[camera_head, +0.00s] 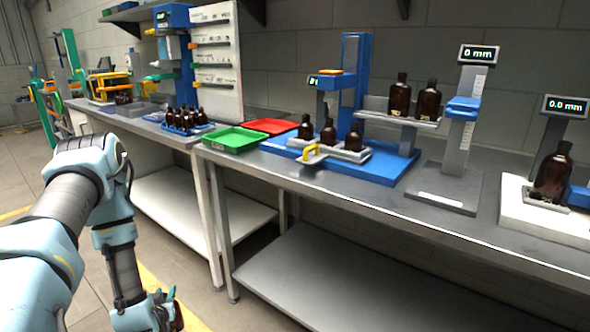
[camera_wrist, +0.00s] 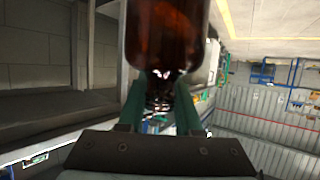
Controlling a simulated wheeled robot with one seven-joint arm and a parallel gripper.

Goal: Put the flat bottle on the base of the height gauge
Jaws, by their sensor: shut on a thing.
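My gripper (camera_head: 166,298) hangs low at the bottom left of the head view, in front of the benches and well away from the gauges. It is shut on an amber bottle (camera_head: 179,318), mostly cut off there. In the wrist view the green fingers of my gripper (camera_wrist: 161,92) close around the neck of the amber bottle (camera_wrist: 165,35), whose wide body fills the top middle; I cannot tell how flat it is. A height gauge (camera_head: 466,115) with a "0 mm" display and blue slider stands on the bench. Its grey base (camera_head: 440,190) is bare except for a label.
A second gauge (camera_head: 565,106) reading "0.0 mm" holds an amber bottle (camera_head: 553,175) at the right. Left of the height gauge, a blue fixture (camera_head: 385,170) carries several amber bottles. Green (camera_head: 233,140) and red (camera_head: 272,125) trays and a blue bottle rack (camera_head: 190,130) stand further left.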

